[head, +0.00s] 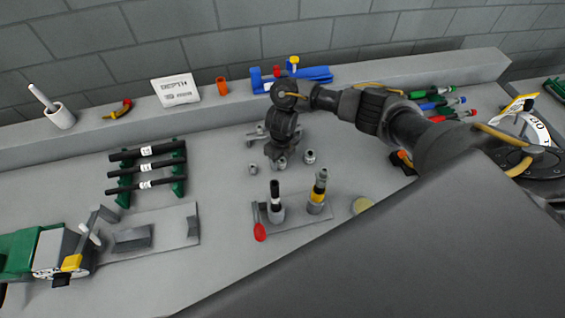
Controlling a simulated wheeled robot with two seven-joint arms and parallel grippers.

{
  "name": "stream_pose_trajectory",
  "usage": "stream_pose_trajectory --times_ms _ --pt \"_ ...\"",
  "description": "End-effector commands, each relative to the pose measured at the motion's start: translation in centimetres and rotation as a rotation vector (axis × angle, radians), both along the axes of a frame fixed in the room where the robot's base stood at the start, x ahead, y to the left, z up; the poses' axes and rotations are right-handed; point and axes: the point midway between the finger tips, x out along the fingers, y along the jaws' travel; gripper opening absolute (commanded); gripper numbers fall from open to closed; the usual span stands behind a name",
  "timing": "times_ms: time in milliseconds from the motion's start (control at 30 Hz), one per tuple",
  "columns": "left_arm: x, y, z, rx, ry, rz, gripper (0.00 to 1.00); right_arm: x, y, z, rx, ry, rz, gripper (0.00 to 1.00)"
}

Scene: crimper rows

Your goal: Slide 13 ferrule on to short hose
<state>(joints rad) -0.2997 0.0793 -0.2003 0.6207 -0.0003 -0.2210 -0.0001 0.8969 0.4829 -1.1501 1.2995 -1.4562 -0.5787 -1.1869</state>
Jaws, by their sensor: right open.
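Three black hoses with white labels lie on a green rack (180,187) at the left; the lowest hose (120,189) looks about as long as the others. A short black piece with a white band (275,188) stands upright in a grey holder on a plate. Small grey metal pieces that look like ferrules stand on the bench, one to the right (310,156) of my right gripper and one to its left (253,169). My right gripper (277,165) points down between them, open; nothing shows clearly between its fingers. Label numbers are too small to read. My left gripper is not in view.
Beside the black piece stands a yellow-banded grey tool (318,190), with a red-handled tool (259,230) at the plate's left. A green machine (20,255) is at the far left. Along the back ledge are a white sign (176,91), an orange cup (221,86) and a blue tool (318,74).

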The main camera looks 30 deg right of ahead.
Motion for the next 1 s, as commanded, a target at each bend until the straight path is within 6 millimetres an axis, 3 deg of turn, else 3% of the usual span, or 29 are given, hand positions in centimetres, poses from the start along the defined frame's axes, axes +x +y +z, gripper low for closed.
stream_pose_trajectory --times_ms 100,367,733,1000 --pt "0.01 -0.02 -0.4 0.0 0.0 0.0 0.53 -0.05 -0.02 -1.07 0.0 0.001 -0.001 0.53" --pt "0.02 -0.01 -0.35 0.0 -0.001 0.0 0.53 -0.01 -0.04 -1.09 0.0 0.0 0.0 0.51" --pt "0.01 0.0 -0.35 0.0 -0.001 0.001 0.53 0.01 -0.03 -1.07 0.0 0.0 0.0 0.04" --pt "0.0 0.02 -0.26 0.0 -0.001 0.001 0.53 0.05 -0.02 -0.86 -0.001 -0.001 0.0 0.04"
